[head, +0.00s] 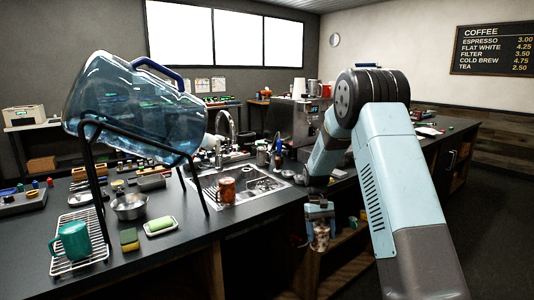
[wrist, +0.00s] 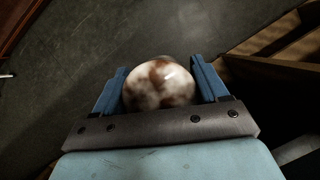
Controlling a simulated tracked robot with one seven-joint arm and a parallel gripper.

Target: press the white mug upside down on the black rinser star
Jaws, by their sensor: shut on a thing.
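My gripper (head: 320,212) hangs low in front of the counter, at the right of the sink, with its blue fingers pointing down. It is shut on the white mug (head: 320,236), which is mottled with brown stains. In the wrist view, the mug (wrist: 160,85) sits between the two blue fingers (wrist: 160,88) as a rounded, blotched white and brown shape. I cannot tell for sure which way its mouth faces. The black rinser star seems to lie in the steel sink plate (head: 283,186), where dark parts show, but it is too small to make out clearly.
A large blue water bottle (head: 135,108) leans in a black stand. A green mug (head: 72,240) is on a wire rack. Wooden shelves (head: 345,240) are below and behind my gripper.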

